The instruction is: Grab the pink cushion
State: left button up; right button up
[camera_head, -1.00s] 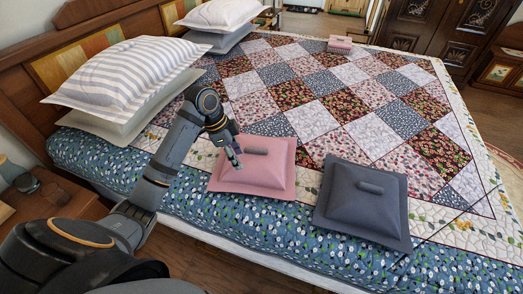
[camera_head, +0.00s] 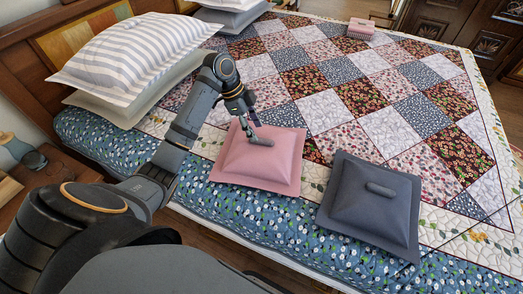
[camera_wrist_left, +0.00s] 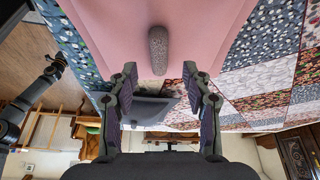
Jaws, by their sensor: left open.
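The pink cushion (camera_head: 265,168) lies on the near side of the bed, with a grey rounded handle (camera_head: 258,139) on its top. My left gripper (camera_head: 249,124) is above the cushion, close to the handle. In the left wrist view the handle (camera_wrist_left: 158,50) sits ahead of the gap between the two spread fingers of the left gripper (camera_wrist_left: 160,85), and the cushion (camera_wrist_left: 205,28) fills the top. The left gripper is open, with nothing between its fingers. Whether a finger touches the handle I cannot tell.
A dark grey cushion (camera_head: 352,211) with a similar handle lies right of the pink one. Striped and plain pillows (camera_head: 132,55) are stacked at the headboard. A small pink item (camera_head: 361,27) lies at the far edge. The patchwork quilt (camera_head: 385,130) behind the cushions is mostly clear.

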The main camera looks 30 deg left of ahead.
aim_at(261, 139)
pick_arm(q)
jog(key=x, duration=0.3)
jog(key=shift+d+f, duration=0.2)
jog(key=shift+f, duration=0.05)
grip_shut()
jog(key=shift+r, duration=0.1)
